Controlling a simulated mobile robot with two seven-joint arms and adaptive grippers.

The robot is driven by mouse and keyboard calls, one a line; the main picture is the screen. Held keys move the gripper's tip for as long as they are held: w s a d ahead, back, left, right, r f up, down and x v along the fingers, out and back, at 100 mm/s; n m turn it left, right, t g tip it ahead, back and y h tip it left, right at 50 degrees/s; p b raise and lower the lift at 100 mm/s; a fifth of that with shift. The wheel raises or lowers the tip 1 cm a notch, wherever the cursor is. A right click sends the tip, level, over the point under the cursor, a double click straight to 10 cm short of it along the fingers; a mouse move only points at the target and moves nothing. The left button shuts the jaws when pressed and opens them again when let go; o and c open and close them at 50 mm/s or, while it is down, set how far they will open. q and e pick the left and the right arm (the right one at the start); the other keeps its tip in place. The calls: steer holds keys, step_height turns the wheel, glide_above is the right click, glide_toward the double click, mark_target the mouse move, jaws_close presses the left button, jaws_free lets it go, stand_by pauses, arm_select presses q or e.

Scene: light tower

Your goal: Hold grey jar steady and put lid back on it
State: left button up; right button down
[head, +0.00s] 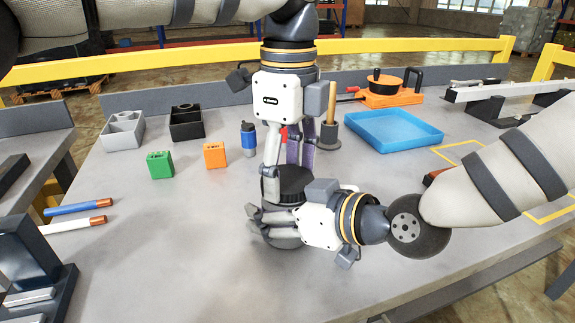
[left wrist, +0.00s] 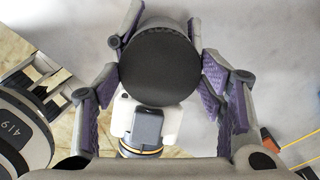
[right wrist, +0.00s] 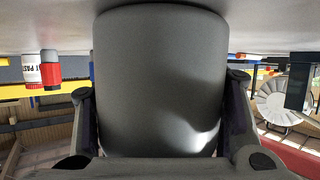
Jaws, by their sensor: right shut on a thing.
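The grey jar (right wrist: 160,85) stands upright on the table and fills the middle of the right wrist view. My right gripper (head: 262,224), with its arm coming in from the right, is shut on the jar's sides. The round black lid (head: 292,184) is at the top of the jar; it also shows from above in the left wrist view (left wrist: 160,65). The seam between lid and jar is not clear. My left gripper (head: 288,170) points down over the lid, its purple-padded fingers spread around the rim. Gaps show beside the lower pads; contact at the fingertips is unclear.
A blue tray (head: 435,130) and an orange block with a pan (head: 387,92) lie at the back right. A blue bottle (head: 248,140), an orange box (head: 215,155) and a green box (head: 160,165) stand to the left.

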arm_select(q)
steer(key=c, duration=0.5)
arm_select(e)
steer(key=shift+f, duration=0.15)
arm_select(q)
steer(key=m, duration=0.6)
steer(key=shift+f+m, duration=0.1)
steer(key=shift+m, duration=0.2)
steer(key=o, duration=1.3)
steer(key=shift+c, duration=0.2)
steer(key=shift+r, duration=2.3)
